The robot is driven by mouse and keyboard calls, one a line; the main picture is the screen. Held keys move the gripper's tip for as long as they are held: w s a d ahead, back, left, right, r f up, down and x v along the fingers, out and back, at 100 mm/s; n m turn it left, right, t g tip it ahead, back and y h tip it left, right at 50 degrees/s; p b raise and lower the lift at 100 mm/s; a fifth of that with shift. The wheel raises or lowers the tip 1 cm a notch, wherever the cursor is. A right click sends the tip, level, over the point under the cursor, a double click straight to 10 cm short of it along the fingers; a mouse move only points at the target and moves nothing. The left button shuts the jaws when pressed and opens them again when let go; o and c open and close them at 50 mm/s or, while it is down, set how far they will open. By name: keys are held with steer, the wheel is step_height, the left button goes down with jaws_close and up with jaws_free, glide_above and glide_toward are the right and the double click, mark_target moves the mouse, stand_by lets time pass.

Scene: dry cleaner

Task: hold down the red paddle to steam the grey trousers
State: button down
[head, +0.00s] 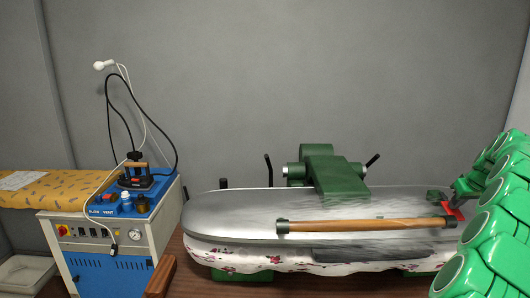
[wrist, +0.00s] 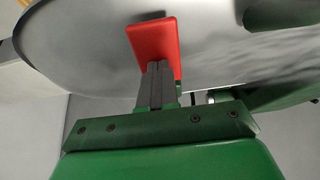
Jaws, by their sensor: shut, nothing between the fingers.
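The red paddle (head: 453,211) is at the right end of the steam press, by the wooden handle bar. In the wrist view the red paddle (wrist: 154,40) lies directly beyond my fingertips. My gripper (head: 456,200) is shut and empty, with its fingertips (wrist: 157,68) overlapping the paddle's lower edge in that view; they look at or very near it, but I cannot be sure of contact. The press's silver upper head (head: 230,203) is down over the floral-covered lower board (head: 240,258). A dark grey cloth-like strip (head: 370,254) shows at the board's front, possibly the grey trousers; the rest is hidden.
The wooden handle bar (head: 360,225) runs along the press front. A green press arm (head: 335,172) rises behind the head. A blue-topped steam unit (head: 95,262) with an iron (head: 136,177) stands left, beside a yellow patterned board (head: 40,188).

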steer(key=shift+r, duration=3.45)
